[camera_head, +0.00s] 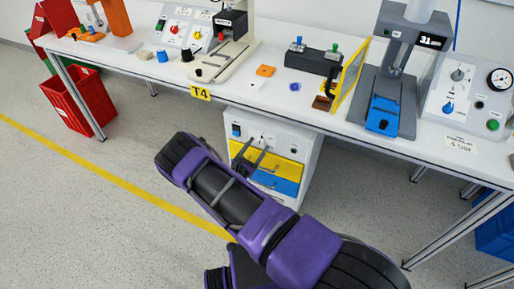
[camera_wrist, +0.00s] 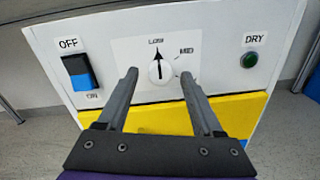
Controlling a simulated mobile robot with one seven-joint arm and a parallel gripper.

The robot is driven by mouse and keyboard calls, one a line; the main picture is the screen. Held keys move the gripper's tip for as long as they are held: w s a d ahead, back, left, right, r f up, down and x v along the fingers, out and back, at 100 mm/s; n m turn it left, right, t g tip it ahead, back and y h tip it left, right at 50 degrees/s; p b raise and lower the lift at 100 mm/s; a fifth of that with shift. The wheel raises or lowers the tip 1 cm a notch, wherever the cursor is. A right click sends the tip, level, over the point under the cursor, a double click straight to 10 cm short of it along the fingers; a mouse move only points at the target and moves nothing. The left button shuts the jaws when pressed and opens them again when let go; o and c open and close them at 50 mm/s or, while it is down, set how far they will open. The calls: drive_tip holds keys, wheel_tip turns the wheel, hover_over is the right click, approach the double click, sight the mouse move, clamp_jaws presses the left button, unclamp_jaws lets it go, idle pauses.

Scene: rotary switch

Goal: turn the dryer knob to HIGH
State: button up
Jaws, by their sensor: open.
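The dryer is a white cabinet (camera_head: 306,150) under the workbench, with a yellow and a blue front panel. In the wrist view its knob (camera_wrist: 160,69) is a white dial with a black pointer aimed straight up at LOW. A MID label (camera_wrist: 187,50) is at the dial's upper right; no HIGH label is visible, and the right finger covers part of the dial plate. My gripper (camera_wrist: 158,74) is open, with one fingertip on each side of the knob in the picture. I cannot tell whether they touch it. In the head view my gripper (camera_head: 252,156) is in front of the cabinet.
A black and blue rocker switch (camera_wrist: 79,72) marked OFF and ON is left of the knob. A green DRY button (camera_wrist: 249,59) is to its right. The bench edge overhangs the cabinet. A red bin (camera_head: 82,103) stands on the floor at the left.

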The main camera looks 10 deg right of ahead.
clamp_jaws()
idle(0.4)
drive_tip(key=shift+m, duration=0.3)
drive_tip(key=m, duration=0.5)
drive_tip(key=m+y+p, duration=0.1)
drive_tip(key=m, duration=0.5)
drive_tip(key=shift+r+p, duration=0.1)
drive_tip(key=shift+p, duration=0.25)
drive_tip(key=m+p, duration=0.2)
drive_tip(key=m, duration=0.4)
drive_tip(key=shift+d, duration=0.1)
drive_tip(key=m+p, duration=0.2)
drive_tip(key=m, duration=0.3)
drive_tip(key=shift+m, duration=0.4)
